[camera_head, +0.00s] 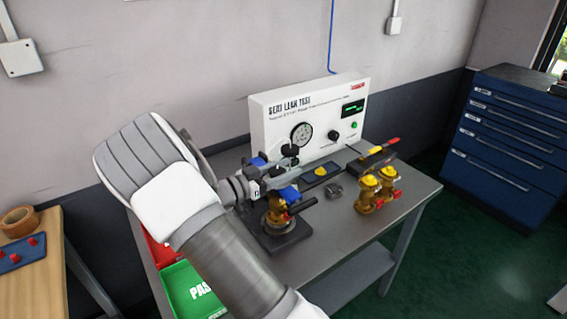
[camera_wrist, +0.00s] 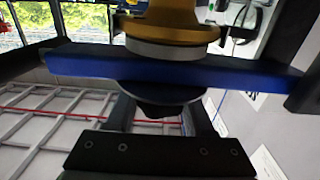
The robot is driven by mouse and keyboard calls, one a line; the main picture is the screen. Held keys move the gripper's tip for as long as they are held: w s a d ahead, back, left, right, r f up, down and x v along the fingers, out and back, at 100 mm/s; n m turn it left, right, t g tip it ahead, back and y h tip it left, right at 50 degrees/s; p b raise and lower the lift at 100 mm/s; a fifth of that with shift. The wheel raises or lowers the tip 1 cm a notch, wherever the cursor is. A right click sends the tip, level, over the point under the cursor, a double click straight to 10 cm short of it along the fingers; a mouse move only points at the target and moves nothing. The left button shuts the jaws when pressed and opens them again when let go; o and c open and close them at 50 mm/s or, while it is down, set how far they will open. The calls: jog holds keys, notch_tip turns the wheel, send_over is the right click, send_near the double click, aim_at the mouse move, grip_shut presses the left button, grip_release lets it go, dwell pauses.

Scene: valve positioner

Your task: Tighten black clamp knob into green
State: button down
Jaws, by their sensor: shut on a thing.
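In the wrist view, which looks upside down, the black clamp knob (camera_wrist: 166,109) sits against a blue clamp bar (camera_wrist: 150,70). A brass valve body (camera_wrist: 170,27) is on the bar's other side. My gripper (camera_wrist: 163,118) is shut on the knob, with a finger on each side. In the head view, my gripper (camera_head: 285,168) is at the clamp above the valve (camera_head: 276,212) on its dark base plate (camera_head: 285,239). Part of the blue clamp bar (camera_head: 288,194) shows there, and my arm hides the left side. I cannot make out any green mark on the knob.
Behind the clamp stands a white seat leak test panel (camera_head: 280,117) with a dial gauge (camera_head: 302,134), a black knob (camera_head: 333,135) and a lit green display (camera_head: 353,108). Other brass valves (camera_head: 376,190) stand right. A green PASS bin (camera_head: 190,289) and red bin (camera_head: 158,250) are left.

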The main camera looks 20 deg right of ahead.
jog(key=m+g, duration=0.2)
jog(key=g, duration=0.1)
jog(key=m+g, duration=0.1)
jog(key=g, duration=0.1)
jog(key=shift+s+f, duration=0.1)
jog(key=shift+s, duration=0.25)
jog(key=shift+s+m+g+b, duration=0.2)
jog(key=shift+m+g+b, duration=0.1)
jog(key=shift+m+g, duration=1.15)
jog(key=shift+g, duration=0.35)
jog(key=shift+c, duration=1.4)
grip_release()
jog(key=shift+n, duration=0.25)
jog(key=v, duration=1.7)
jog(key=shift+a+r, duration=0.2)
jog(key=shift+r, duration=0.15)
